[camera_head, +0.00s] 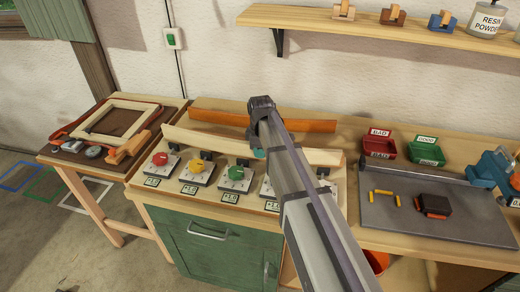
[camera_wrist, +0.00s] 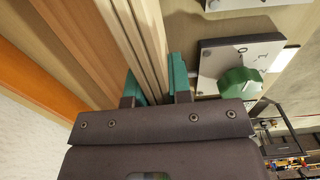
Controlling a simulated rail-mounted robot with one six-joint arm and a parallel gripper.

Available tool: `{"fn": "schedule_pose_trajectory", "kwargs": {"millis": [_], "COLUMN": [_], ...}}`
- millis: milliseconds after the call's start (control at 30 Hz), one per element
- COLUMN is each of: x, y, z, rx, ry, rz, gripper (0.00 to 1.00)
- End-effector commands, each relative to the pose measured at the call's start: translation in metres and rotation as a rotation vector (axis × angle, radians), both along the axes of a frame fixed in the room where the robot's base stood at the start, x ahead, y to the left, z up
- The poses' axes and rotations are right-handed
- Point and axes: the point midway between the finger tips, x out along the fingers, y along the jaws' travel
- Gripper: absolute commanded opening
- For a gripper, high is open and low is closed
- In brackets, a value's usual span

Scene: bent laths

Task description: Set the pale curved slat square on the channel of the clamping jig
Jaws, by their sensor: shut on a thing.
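The pale curved slat (camera_head: 205,139) runs left to right behind a row of dial plates in the head view. My gripper (camera_head: 258,153) is shut on it near its middle; my arm hides part of it. In the wrist view the slat (camera_wrist: 148,30) passes between the teal fingers of my gripper (camera_wrist: 158,86). The jig's plates carry a red knob (camera_head: 160,159), a yellow knob (camera_head: 194,165) and a green knob (camera_head: 236,173), which also shows in the wrist view (camera_wrist: 240,85). I cannot tell whether the slat touches the jig's channel.
An orange-brown lath (camera_head: 310,126) stands behind the slat. A wooden frame (camera_head: 118,118) and a clamp lie on the left table. A red bin (camera_head: 379,146), a green bin (camera_head: 426,151) and a grey mat (camera_head: 400,215) lie to the right. A shelf (camera_head: 330,22) hangs above.

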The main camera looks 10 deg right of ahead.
Motion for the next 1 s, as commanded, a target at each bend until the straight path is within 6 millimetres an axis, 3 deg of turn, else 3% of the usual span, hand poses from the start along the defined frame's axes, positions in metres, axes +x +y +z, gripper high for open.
{"fn": "schedule_pose_trajectory", "kwargs": {"millis": [33, 100, 467, 500, 700, 800, 1000], "x": [0.0, 0.0, -0.004, -0.004, -0.004, -0.003, -0.002], "y": [0.0, 0.0, 0.0, 0.001, 0.0, -0.001, -0.002], "z": [-0.014, -0.02, -0.026, -0.027, -0.028, -0.028, -0.028], "rx": [0.0, 0.0, 0.003, 0.003, 0.002, 0.001, -0.001], "ry": [0.0, 0.0, 0.005, 0.005, 0.006, 0.006, 0.006], "rz": [0.0, 0.0, 0.0, 0.0, -0.001, -0.001, -0.003], "gripper": [0.0, 0.0, 0.0, 0.22, 0.41, 0.49, 0.49]}}
